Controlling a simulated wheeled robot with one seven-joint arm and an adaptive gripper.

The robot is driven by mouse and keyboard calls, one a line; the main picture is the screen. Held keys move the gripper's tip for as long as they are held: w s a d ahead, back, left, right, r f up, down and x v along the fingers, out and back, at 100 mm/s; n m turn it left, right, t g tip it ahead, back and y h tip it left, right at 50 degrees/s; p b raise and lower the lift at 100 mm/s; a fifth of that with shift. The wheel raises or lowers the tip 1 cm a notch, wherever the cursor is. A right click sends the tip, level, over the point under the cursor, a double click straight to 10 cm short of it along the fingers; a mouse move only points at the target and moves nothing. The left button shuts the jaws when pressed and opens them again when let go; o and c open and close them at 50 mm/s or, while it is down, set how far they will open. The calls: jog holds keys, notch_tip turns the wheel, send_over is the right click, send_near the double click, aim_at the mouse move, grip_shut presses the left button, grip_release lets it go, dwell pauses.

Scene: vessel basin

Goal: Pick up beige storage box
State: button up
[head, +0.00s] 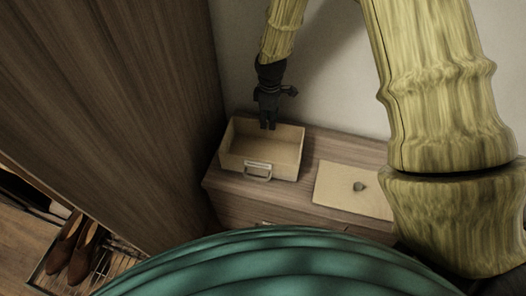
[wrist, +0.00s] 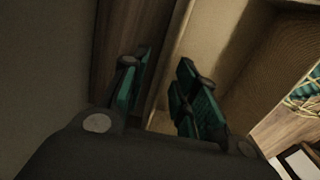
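The beige storage box (head: 284,171) is an open-topped box with a metal handle on its front. It stands upright on the wooden cabinet, close to the wall. My gripper (head: 267,124) points down at the box's back rim. In the wrist view my gripper (wrist: 163,64) has its two fingers apart, with the rim of the box (wrist: 222,48) running between them. One finger is outside the wall and the other is inside the box. I cannot tell whether either finger touches the wall. The lower part of the box is partly hidden in the wrist view.
The cabinet top (head: 225,186) carries a pale board (head: 335,190) with a small grey object (head: 360,186) on it, right of the box. A tall wooden panel (head: 130,90) stands close on the left. Brown shoes (head: 84,254) are on a rack at lower left.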

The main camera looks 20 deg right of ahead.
jog(key=shift+a+f+b, duration=0.15)
jog(key=shift+f+b, duration=0.1)
jog(key=shift+f, duration=1.05)
jog(key=shift+a+f+b, duration=0.15)
jog(key=shift+f+b, duration=0.05)
jog(key=shift+f, duration=1.05)
grip_shut()
